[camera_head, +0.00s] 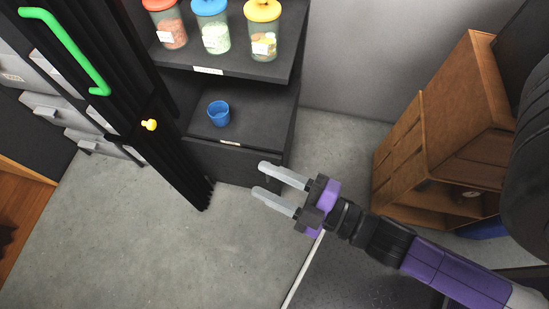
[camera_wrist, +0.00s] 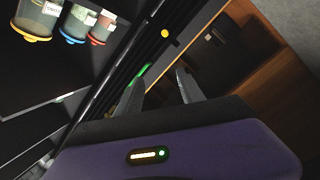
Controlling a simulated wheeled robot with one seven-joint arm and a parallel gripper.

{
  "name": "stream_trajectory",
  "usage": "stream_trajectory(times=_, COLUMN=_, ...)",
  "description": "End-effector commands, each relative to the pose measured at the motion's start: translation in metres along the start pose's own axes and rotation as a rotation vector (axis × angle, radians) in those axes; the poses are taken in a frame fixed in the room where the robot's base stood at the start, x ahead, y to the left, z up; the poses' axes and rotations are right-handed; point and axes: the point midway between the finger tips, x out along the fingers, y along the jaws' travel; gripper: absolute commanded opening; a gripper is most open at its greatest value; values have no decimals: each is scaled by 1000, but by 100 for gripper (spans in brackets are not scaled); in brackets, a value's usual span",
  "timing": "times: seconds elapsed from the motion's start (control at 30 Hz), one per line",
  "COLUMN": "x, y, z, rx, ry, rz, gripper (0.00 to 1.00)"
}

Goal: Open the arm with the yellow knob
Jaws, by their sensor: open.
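A yellow knob (camera_head: 150,125) sticks out from the lower part of a tall black slatted panel (camera_head: 130,75) at the left in the head view. The same knob shows as a small yellow dot (camera_wrist: 165,33) near the top middle of the wrist view. A green bar handle (camera_head: 70,50) is fixed to the panel above the knob; a bit of it shows behind my fingers in the wrist view. My gripper (camera_head: 268,179) is open and empty, to the right of the knob and apart from it. Its two grey fingers point toward the left.
A black shelf unit (camera_head: 250,140) behind the panel holds jars with red, blue and yellow lids (camera_head: 263,30) and a blue cup (camera_head: 219,113). A wooden cabinet (camera_head: 440,130) stands at the right. Grey drawers (camera_head: 45,110) are at the far left. The concrete floor (camera_head: 150,240) in front is clear.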

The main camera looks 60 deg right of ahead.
Motion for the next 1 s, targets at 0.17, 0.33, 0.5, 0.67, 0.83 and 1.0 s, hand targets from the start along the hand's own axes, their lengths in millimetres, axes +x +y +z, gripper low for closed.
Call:
stream_trajectory(times=0.17, x=-10, y=2, z=-1, rx=99, ry=-22, rz=-12, gripper=46)
stream_trajectory(times=0.33, x=-12, y=2, z=-1, rx=121, ry=-26, rz=-13, gripper=46)
stream_trajectory(times=0.5, x=-12, y=2, z=-1, rx=119, ry=-26, rz=-12, gripper=46)
stream_trajectory(times=0.67, x=-12, y=2, z=-1, rx=118, ry=-25, rz=-12, gripper=46)
stream_trajectory(times=0.83, x=-12, y=2, z=-1, rx=119, ry=-25, rz=-12, gripper=46)
stream_trajectory(times=1.0, x=-11, y=8, z=0, rx=254, ry=-42, rz=1, gripper=46)
